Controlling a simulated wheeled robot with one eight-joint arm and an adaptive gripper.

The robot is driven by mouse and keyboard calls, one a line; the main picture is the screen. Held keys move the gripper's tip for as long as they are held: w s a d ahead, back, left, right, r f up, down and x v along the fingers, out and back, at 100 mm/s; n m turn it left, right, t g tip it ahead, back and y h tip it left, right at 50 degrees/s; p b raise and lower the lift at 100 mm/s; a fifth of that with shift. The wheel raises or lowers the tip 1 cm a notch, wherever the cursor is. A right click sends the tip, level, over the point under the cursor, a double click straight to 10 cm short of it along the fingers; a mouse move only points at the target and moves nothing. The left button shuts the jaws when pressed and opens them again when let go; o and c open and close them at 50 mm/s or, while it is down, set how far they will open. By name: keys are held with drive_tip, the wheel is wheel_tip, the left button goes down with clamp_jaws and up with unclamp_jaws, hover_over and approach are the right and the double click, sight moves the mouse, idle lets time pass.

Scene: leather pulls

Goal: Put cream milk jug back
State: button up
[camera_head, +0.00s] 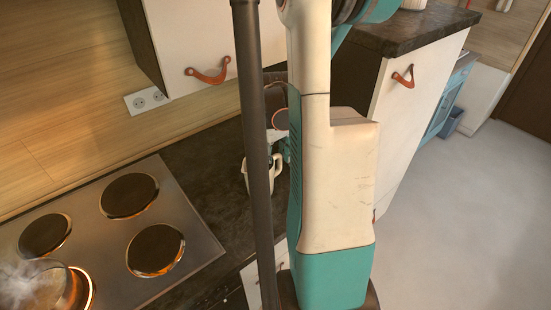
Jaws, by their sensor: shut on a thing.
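The cream milk jug (276,166) is near the middle of the camera_head view, over the dark countertop. The fingertips are mostly hidden behind my arm. I cannot tell whether the jug's base touches the counter.
A hob (110,235) with several burners lies at left, with a steaming glass pot (38,285) at its near corner. A cream wall cabinet (205,45) hangs above the counter. A tall cabinet (412,110) stands right of my arm. Grey floor (470,220) at right is clear.

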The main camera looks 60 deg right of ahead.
drive_tip(key=o, duration=1.4)
wheel_tip(320, 180, up, 12)
drive_tip(key=p, duration=0.3)
drive_tip(key=shift+r, duration=0.1)
